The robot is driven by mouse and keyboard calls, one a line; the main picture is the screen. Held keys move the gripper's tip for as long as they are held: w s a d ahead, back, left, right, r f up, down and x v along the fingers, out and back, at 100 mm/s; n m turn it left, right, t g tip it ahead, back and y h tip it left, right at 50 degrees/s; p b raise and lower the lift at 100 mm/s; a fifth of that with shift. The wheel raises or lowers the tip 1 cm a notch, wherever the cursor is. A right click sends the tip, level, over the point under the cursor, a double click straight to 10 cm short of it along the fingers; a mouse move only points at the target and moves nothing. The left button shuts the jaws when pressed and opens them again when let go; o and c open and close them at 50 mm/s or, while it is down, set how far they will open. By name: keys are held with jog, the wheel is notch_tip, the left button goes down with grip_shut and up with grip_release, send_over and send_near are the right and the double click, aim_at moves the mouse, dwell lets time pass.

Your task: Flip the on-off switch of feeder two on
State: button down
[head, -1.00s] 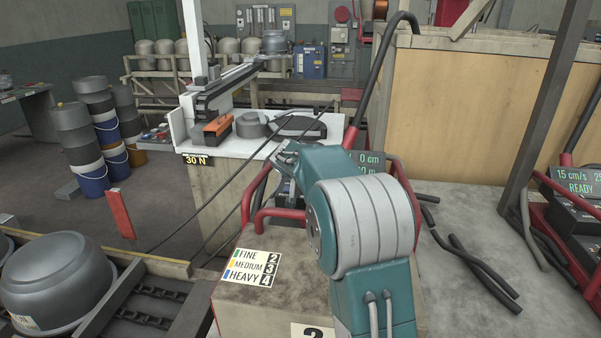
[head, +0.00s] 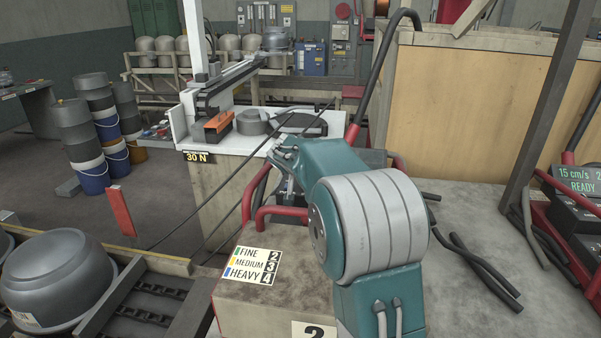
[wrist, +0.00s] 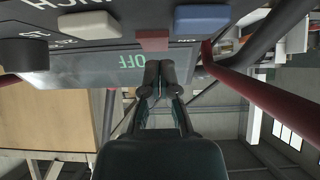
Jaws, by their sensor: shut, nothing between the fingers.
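The wrist view appears upside down and shows a dark control panel (wrist: 110,42) close up. A small red switch (wrist: 152,40) sits at its edge, with an ON label to its right. A display (wrist: 125,65) below it reads OFF in green. My gripper (wrist: 160,66) is shut and empty, its fingertips just below the red switch in the picture; I cannot tell whether they touch it. In the head view, my arm covers most of the feeder, and red tube rails (head: 262,215) show beside it. The pedestal (head: 255,305) bears a 2 label (head: 313,331).
A white button (wrist: 90,25), a blue button (wrist: 202,18) and a black knob (wrist: 22,54) are near the switch. A red bar (wrist: 265,100) runs at the right of the wrist view. Another panel (head: 575,215) stands at right.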

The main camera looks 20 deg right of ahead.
jog(key=r, duration=0.2)
jog(key=s+r, duration=0.1)
jog(key=shift+a+r, duration=0.25)
jog(key=v, duration=0.8)
jog(key=shift+s+a, duration=0.2)
jog(key=shift+d+r, duration=0.15)
jog(key=shift+d, duration=0.05)
jog(key=shift+w+d+r, duration=0.2)
jog(key=shift+w+r, duration=0.1)
jog(key=shift+w, duration=0.2)
jog(key=x, duration=1)
jog(key=f, duration=0.3)
jog(key=shift+w+d+f, duration=0.2)
jog(key=shift+f, duration=0.35)
